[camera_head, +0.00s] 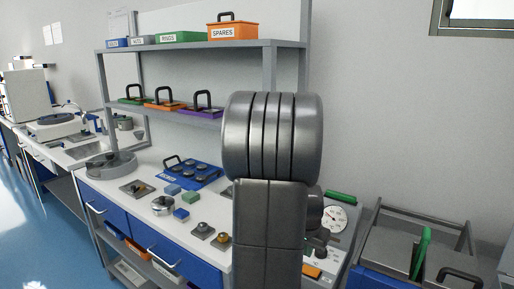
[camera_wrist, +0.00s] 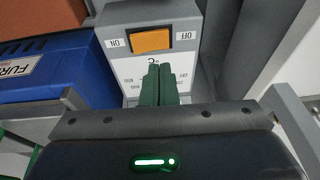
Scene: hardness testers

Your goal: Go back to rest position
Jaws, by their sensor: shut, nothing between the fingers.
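My gripper (camera_wrist: 158,84) shows in the wrist view with its two green fingers together and nothing between them. The fingertips are in front of a grey device panel (camera_wrist: 120,62) with an orange switch (camera_wrist: 152,40) marked ON and OFF. The fingers cover part of the panel's dial markings. I cannot tell whether the fingertips touch the panel. In the head view my arm stands upright in the middle and hides part of the bench; the gripper's fingers are not clearly seen there.
A blue box (camera_wrist: 50,68) lies left of the panel in the wrist view. In the head view, a white workbench (camera_head: 140,205) carries a blue tray (camera_head: 190,172) and several small blocks. A shelf (camera_head: 190,45) holds bins, including an orange SPARES box (camera_head: 232,31). Blue floor (camera_head: 40,230) is clear at left.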

